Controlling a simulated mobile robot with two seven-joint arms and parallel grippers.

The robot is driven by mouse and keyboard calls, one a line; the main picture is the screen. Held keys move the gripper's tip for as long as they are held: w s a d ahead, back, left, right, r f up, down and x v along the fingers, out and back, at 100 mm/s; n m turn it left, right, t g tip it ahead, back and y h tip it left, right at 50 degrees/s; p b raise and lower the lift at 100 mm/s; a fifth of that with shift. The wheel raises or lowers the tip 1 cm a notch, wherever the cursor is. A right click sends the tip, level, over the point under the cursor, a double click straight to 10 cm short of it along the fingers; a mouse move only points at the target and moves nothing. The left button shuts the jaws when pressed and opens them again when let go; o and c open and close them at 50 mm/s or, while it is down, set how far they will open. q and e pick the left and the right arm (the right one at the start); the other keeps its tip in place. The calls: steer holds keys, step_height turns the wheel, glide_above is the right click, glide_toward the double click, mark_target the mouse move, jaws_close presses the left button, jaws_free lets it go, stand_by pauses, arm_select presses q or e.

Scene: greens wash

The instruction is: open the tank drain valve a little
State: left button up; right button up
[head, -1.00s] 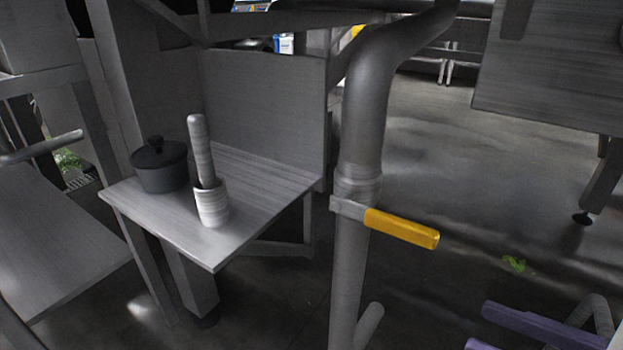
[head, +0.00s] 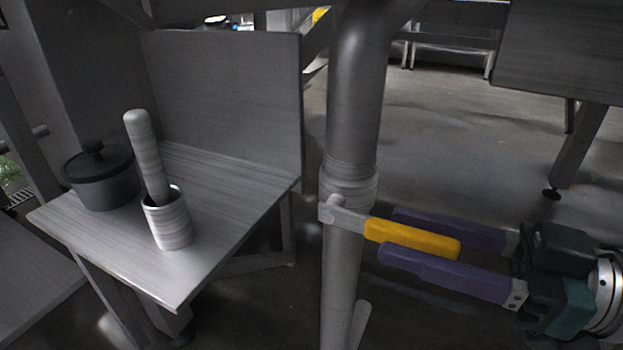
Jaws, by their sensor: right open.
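The drain valve is on a thick vertical grey pipe (head: 345,270) in the middle of the head view. Its yellow lever handle (head: 412,238) sticks out to the right, roughly crosswise to the pipe, on a grey metal arm from the valve collar. My right gripper (head: 392,233) comes in from the right. Its purple fingers are open, one beyond and one in front of the yellow handle, with the handle between them in the picture. I cannot tell whether either finger touches it. My left gripper is not in view.
A metal shelf (head: 225,205) left of the pipe holds a dark lidded pot (head: 100,180) and a grey cup (head: 168,222) with a thick rod standing in it. A metal panel (head: 555,55) hangs at upper right. The floor behind the pipe is mostly clear.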

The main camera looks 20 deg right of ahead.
steer(key=shift+w+a, duration=0.1)
steer(key=shift+w, duration=0.05)
jaws_close()
stand_by(1.4)
